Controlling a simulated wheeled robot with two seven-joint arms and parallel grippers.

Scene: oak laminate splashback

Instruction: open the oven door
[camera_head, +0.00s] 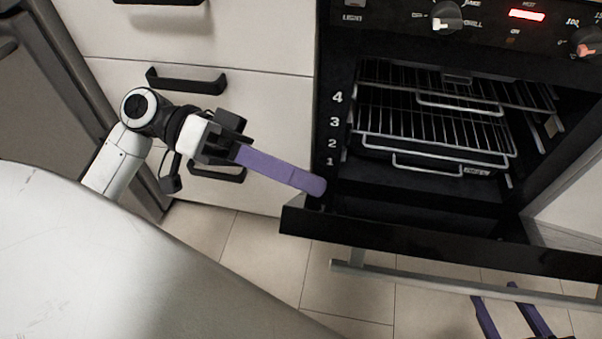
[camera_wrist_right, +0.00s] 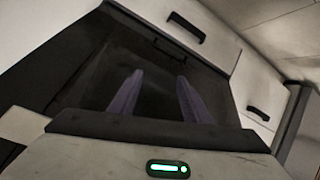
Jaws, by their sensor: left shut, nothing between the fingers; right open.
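The oven (camera_head: 420,190) is at the right in the head view, with its dark cavity exposed. Its door (camera_head: 440,245) is tilted down and out from the top, well open. The door's silver bar handle (camera_head: 470,284) runs along the outer side of its edge. My left gripper (camera_head: 318,187) is shut and empty; its purple fingertips are at the left front of the cavity, just above the door's left corner. Whether they touch is unclear. My right gripper (camera_head: 494,291) is low, outside the door and handle. Its two purple fingers are apart and empty in the wrist view (camera_wrist_right: 158,76).
Wire racks (camera_head: 430,125) sit inside the oven. Knobs (camera_head: 446,17) are on the panel above. White drawers with black handles (camera_head: 186,81) are to the left. A pale worktop (camera_head: 90,270) fills the lower left. Tiled floor (camera_head: 265,250) shows between it and the oven.

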